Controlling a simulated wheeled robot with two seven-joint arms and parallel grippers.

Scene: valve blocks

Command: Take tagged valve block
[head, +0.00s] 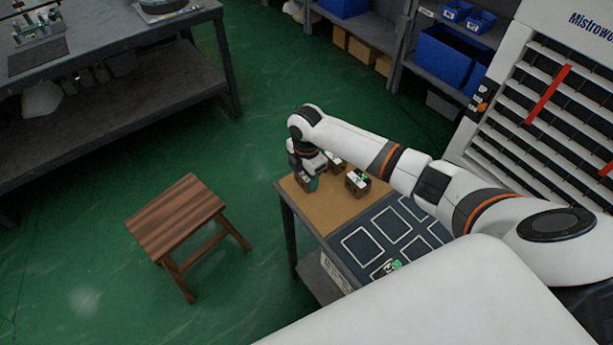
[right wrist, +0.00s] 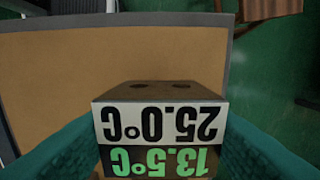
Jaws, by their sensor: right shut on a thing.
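My right gripper (head: 309,181) points down over the tan left end of the workbench and is shut on a valve block. In the right wrist view this block (right wrist: 160,92) is brown with two holes on top. Its tag (right wrist: 160,140) reads 25.0°C on white and 13.5°C in green on black, upside down. The teal fingers stand on both sides of it. I cannot tell whether it is off the surface. A second block (head: 357,181) with a white, black and green tag stands to the right. Another block (head: 335,161) is partly hidden behind. My left gripper is not in view.
A dark mat (head: 340,262) with white outlined squares covers the bench's nearer part; a green-and-white tagged item (head: 386,268) lies on it. A wooden stool (head: 175,218) stands left of the bench. A white slotted cabinet (head: 545,100) stands at the right. Green floor is clear around the stool.

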